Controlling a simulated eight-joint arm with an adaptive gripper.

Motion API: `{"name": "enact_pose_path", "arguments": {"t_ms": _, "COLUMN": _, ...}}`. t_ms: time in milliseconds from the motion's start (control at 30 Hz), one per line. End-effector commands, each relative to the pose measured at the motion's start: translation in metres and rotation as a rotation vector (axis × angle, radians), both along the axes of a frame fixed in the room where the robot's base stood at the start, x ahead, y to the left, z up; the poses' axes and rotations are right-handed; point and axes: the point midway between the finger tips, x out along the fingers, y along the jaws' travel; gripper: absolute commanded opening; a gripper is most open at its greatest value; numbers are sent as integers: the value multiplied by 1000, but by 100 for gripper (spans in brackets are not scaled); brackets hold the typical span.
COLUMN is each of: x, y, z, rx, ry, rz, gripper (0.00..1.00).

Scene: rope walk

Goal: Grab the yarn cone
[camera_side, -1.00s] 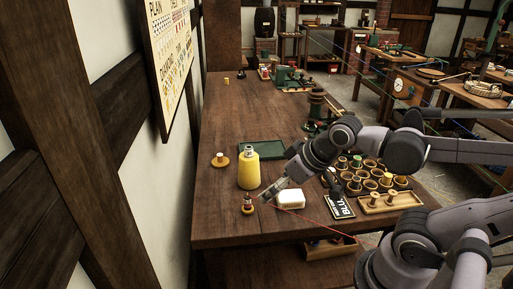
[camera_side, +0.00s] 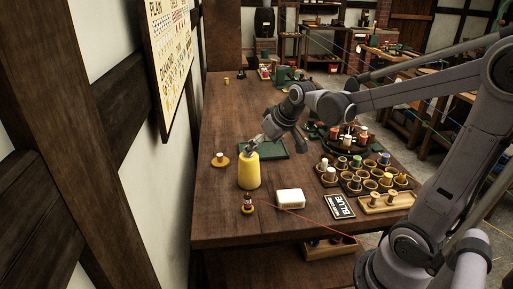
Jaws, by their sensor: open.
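The yellow yarn cone (camera_side: 249,173) stands upright on the wooden table, left of the middle of the picture. My gripper (camera_side: 251,147) is open at the top of the cone, pointing down and to the left from the arm at the right. Its fingers overlap the cone's top in the picture. I cannot tell whether they touch it or pass around it. The cone's tip is hidden by the fingers.
A small bottle (camera_side: 247,203) stands in front of the cone, and a spool on a round base (camera_side: 220,160) to its left. A white block (camera_side: 290,198) lies to the right, a green mat (camera_side: 275,150) behind. Racks of spools (camera_side: 368,178) fill the right side.

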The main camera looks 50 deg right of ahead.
Motion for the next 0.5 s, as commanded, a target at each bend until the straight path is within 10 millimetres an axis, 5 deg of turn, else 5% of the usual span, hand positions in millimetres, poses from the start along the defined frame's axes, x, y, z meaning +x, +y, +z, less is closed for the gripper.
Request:
{"name": "enact_pose_path", "arguments": {"t_ms": 200, "x": 21, "y": -32, "z": -12, "rx": 3, "ry": 8, "rz": -31, "gripper": 93}}
{"name": "enact_pose_path", "arguments": {"t_ms": 500, "x": 37, "y": -38, "z": -33, "rx": 2, "ry": 9, "rz": -33, "gripper": 93}}
